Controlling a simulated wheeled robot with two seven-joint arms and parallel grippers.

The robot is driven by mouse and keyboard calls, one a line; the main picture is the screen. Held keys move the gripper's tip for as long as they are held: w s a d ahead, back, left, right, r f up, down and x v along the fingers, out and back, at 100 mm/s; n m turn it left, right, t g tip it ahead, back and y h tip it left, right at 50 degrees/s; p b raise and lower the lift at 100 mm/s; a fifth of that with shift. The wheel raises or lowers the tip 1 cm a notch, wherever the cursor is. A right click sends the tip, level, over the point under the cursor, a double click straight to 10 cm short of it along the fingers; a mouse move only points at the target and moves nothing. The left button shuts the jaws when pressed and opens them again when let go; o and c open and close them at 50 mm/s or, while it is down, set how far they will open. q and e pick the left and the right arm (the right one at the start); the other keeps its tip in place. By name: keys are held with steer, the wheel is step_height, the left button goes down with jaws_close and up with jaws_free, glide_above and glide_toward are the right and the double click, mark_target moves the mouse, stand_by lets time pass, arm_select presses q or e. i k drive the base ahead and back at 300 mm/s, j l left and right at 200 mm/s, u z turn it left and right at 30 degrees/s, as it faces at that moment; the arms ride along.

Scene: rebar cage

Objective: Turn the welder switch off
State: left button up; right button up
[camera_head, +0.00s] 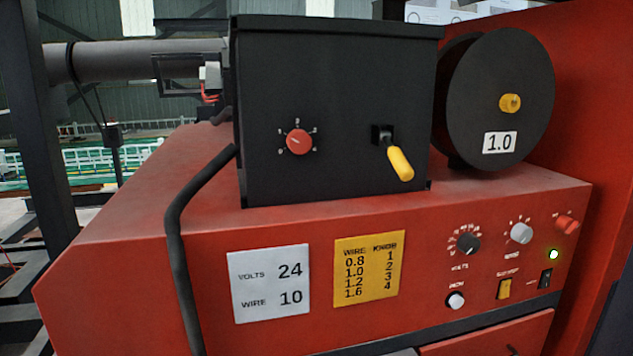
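The red welder (210,235) fills most of the head view. On the lower right of its front panel is a small black rocker switch (545,279). A round green light (553,254) glows just above it. A yellow switch (504,289) sits to the left of the black one, under a small label I cannot read clearly. Which way either switch is tipped is too small to tell. Neither of my grippers shows in this view.
The panel also has a black volts knob (467,243), a grey knob (521,233), a white button (456,301) and a red connector (566,224). A black feeder box (335,100) with a yellow lever (399,163) and a wire spool (497,75) stand on top.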

mark_target(564, 224)
steer(key=z, duration=1.25)
